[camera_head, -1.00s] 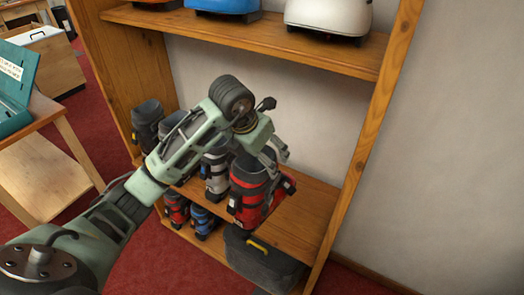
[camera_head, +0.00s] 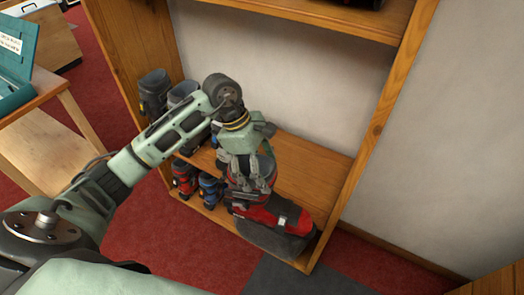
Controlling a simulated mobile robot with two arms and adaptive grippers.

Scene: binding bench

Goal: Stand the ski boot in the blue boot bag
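A red and grey ski boot (camera_head: 277,214) is at the front of the wooden shelf unit, with its toe toward the lower right. My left gripper (camera_head: 249,178) points down at the top of this boot, and its fingers are around the cuff, closed on it. The fingers and wrist hide part of the cuff. The boot overlaps a dark grey bag (camera_head: 272,240) on the bottom shelf; I cannot tell whether they touch. No blue boot bag shows. My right gripper is not in view.
The wooden shelf unit (camera_head: 375,150) has upright sides close to my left arm. Grey boots (camera_head: 153,92) stand on its middle board; smaller red (camera_head: 185,178) and blue (camera_head: 210,190) boots stand below. A table with a teal case (camera_head: 15,75) is at left. Red carpet (camera_head: 195,250) is clear in front.

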